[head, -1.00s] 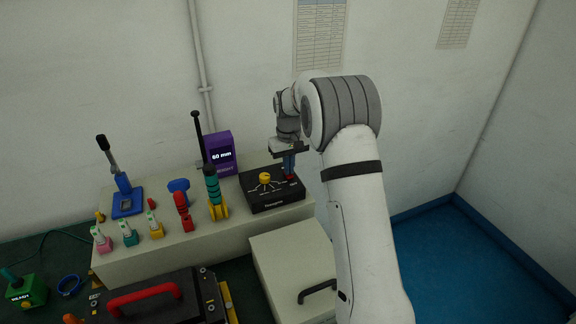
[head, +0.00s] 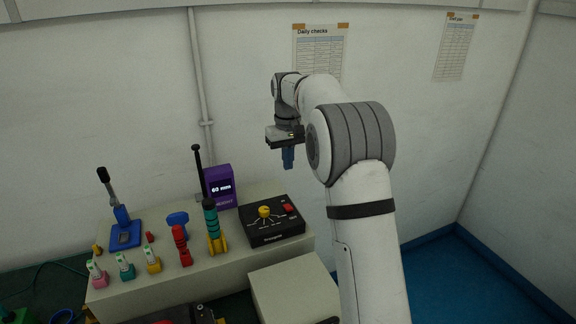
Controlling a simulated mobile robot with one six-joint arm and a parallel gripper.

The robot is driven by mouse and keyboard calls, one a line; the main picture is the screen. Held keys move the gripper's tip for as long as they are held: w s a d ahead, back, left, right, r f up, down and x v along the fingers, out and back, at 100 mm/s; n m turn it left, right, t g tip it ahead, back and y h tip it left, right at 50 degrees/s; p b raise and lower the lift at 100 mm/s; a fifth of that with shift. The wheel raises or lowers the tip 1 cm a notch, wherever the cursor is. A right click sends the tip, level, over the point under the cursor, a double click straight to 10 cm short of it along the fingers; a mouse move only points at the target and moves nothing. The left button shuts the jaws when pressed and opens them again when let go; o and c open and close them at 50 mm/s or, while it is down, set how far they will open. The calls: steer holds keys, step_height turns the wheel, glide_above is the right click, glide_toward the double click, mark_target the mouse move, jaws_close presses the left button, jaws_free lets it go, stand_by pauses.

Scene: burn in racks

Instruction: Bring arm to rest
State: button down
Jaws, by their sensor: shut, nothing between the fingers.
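My gripper (head: 288,158) hangs from my raised white arm, right of the picture's middle. Its blue fingers point down and are shut with nothing between them. It is in the air above and behind the black control box (head: 275,232), clear of it. The box has a yellow knob (head: 264,212) and a red switch (head: 288,208) on top.
A pale bench (head: 215,272) carries a purple display (head: 219,187) reading 60 mm, a blue lever press (head: 124,233), a teal-and-yellow tool (head: 214,228) and several small coloured pieces. A pale cabinet (head: 295,290) stands in front. The blue floor (head: 480,280) at right is clear.

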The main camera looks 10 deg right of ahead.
steer(key=s+d+r+m+t, duration=0.1)
steer(key=s+r, duration=0.2)
steer(key=s, duration=0.6)
steer(key=s+d+r+t, duration=0.1)
steer(key=s+r, duration=0.2)
steer(key=s, duration=0.5)
steer(key=s+f+m, duration=0.1)
steer(key=s+f, duration=0.2)
steer(key=s, duration=0.7)
steer(key=s+d+f+t, duration=0.1)
steer(key=s+f, duration=0.3)
steer(key=s, duration=0.7)
steer(key=shift+f+m+t+b, duration=0.15)
steer(key=shift+m+t+b, duration=0.15)
steer(key=shift+m+b, duration=0.1)
